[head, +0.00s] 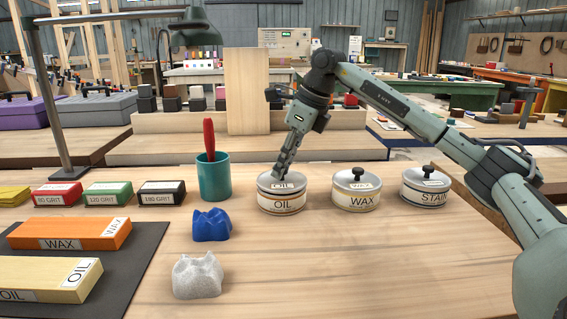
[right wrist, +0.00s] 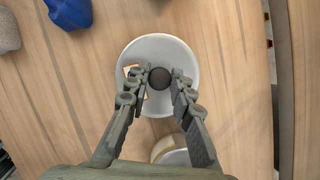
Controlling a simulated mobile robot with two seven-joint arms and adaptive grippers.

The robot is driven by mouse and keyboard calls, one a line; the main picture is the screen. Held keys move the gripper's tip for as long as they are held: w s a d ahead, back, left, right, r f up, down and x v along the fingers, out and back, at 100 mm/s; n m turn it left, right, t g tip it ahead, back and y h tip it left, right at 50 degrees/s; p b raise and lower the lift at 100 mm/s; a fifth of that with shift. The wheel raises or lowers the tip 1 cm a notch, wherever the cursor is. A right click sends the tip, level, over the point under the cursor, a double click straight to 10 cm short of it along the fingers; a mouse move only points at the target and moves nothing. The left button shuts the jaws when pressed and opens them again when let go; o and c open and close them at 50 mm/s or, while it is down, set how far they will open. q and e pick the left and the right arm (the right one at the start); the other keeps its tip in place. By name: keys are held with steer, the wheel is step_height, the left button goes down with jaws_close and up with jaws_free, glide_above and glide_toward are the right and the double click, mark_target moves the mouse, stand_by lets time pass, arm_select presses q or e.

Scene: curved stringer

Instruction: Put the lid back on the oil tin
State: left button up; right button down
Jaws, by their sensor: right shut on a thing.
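The oil tin (head: 282,203), a round tin with a white OIL label, stands on the wooden bench. Its grey lid (head: 268,182), with a small OIL label, is on top of it and looks level; I cannot tell whether it is fully seated. My right gripper (head: 282,174) points down from above and is shut on the lid's dark knob. In the right wrist view the gripper (right wrist: 163,74) has a finger on each side of the round black knob (right wrist: 159,79), over the pale lid (right wrist: 160,48). The tin is hidden under the lid there. My left gripper is not in view.
A WAX tin (head: 356,201) and a STAIN tin (head: 424,198) stand to the right, with knobbed lids. A teal cup (head: 214,182) stands to the left. Blue (head: 211,225) and grey (head: 198,274) lumps lie in front. The bench's front right is clear.

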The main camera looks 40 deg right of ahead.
stand_by(0.4)
steer(key=c, duration=1.3)
jaws_free()
steer(key=shift+o, duration=0.8)
steer(key=o, duration=0.4)
steer(key=shift+r, duration=0.15)
steer(key=shift+r+p, duration=2.25)
steer(key=shift+r, duration=1.15)
